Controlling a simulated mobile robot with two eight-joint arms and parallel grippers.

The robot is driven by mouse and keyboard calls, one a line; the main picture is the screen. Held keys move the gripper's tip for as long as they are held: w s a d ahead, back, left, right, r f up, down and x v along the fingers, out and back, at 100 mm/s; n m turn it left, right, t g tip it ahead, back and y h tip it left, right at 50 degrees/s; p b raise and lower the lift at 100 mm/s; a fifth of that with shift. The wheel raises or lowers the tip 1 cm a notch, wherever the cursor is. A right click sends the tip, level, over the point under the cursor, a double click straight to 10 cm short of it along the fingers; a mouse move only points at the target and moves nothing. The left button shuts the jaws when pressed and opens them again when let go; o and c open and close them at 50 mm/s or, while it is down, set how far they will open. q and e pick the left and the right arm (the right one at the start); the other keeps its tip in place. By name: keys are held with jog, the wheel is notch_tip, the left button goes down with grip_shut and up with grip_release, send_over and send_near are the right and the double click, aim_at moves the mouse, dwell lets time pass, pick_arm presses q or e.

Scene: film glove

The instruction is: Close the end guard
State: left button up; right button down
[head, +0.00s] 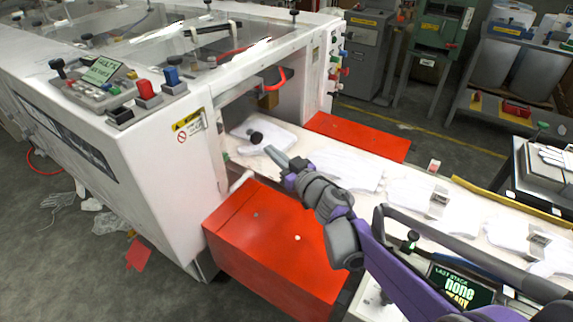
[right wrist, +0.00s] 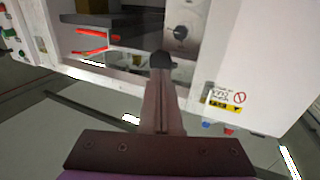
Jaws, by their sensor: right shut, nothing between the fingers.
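The white machine (head: 150,150) has an open end above a white conveyor bed. No panel covers that opening (head: 268,102), and I cannot tell for sure which part is the end guard. My right gripper (head: 277,157) is shut and empty in front of the opening, over the bed. A black round knob (head: 256,137) shows just beyond its fingertips. In the right wrist view the closed fingers (right wrist: 161,98) point at a dark rounded knob (right wrist: 163,60); I cannot tell whether they touch. The machine's white end wall (right wrist: 240,60) is to the right there. My left gripper is not in view.
A red box (head: 270,240) stands in front of the bed, and a red panel (head: 358,136) lies behind it. White gloves (head: 345,170) lie along the conveyor. Control buttons (head: 147,90) sit on the machine's top.

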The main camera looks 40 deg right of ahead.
aim_at(255, 129)
jog(key=shift+w, duration=1.95)
jog(key=w, duration=0.1)
jog(key=w+d, duration=0.1)
jog(key=w, duration=0.3)
jog(key=shift+w+d+b, duration=0.15)
jog(key=shift+d+b, duration=0.15)
jog(key=shift+d, duration=0.05)
jog(key=shift+r, duration=0.1)
